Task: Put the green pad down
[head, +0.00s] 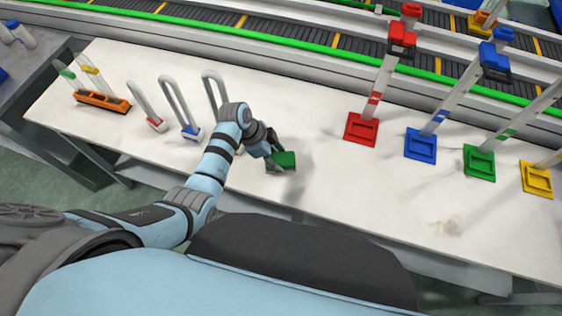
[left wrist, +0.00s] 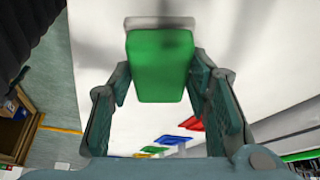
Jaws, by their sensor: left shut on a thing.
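The green pad (head: 284,159) is held by my left gripper (head: 274,160) over the white table, near its front edge. In the left wrist view the pad (left wrist: 160,66) sits between the two fingers of my left gripper (left wrist: 162,78), with a pale grey strip along its far end. A shadow falls on the table near the pad; the exact gap below it is hard to tell. The stand with the green base (head: 479,163) is farther right. My right gripper is not in view.
Stands with red (head: 362,129), blue (head: 420,146) and yellow (head: 537,179) bases line the right side. Grey loops with red (head: 156,125) and blue (head: 191,132) feet and an orange rack (head: 102,102) stand left. The conveyor (head: 300,55) runs behind. The table's middle is clear.

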